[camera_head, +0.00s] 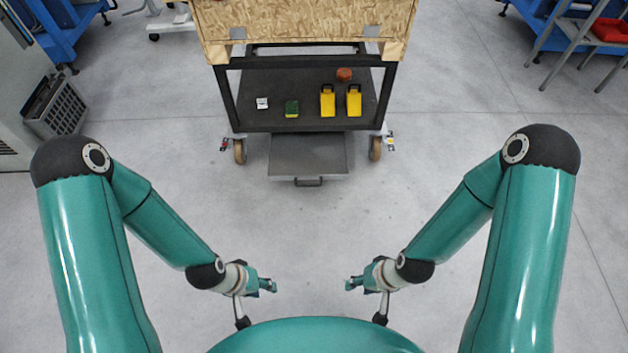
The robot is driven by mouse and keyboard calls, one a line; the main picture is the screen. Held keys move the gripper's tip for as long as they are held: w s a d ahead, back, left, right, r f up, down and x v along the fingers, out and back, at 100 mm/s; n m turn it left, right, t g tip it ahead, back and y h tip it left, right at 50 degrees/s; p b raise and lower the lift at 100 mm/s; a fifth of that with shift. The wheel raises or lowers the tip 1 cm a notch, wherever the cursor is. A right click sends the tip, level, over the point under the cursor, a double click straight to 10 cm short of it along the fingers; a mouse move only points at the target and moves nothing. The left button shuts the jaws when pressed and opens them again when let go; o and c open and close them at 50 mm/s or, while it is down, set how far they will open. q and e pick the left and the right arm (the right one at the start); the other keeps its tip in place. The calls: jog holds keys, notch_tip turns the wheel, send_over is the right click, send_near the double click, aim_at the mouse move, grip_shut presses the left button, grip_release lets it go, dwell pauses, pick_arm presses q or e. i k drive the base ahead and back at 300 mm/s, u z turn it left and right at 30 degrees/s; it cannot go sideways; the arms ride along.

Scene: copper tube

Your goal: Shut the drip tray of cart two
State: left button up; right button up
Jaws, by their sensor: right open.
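A cart with a chipboard top (305,22) and a dark frame on castors stands ahead of me. I see no label telling whether it is cart two. Its grey drip tray (308,153) sticks out toward me below the lower shelf, with a dark handle (309,182) on its front. The back of the tray is hidden under the shelf. My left gripper (271,286) and my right gripper (350,285) are both near me, well short of the tray and touching nothing. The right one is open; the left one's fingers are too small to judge.
The cart's lower shelf (225,97) holds two yellow items (340,101), a green item (291,109), a white item (262,103) and a reddish-brown item (344,74). A dark crate (55,108) stands at the left. The floor (310,225) between me and the tray is clear.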

aim_at(319, 153)
jog(key=z, duration=0.1)
jog(key=i, duration=0.5)
jog(key=u, duration=0.1)
jog(key=k, duration=1.25)
jog(key=u, duration=0.45)
jog(key=i, duration=1.9)
jog(key=z, duration=0.45)
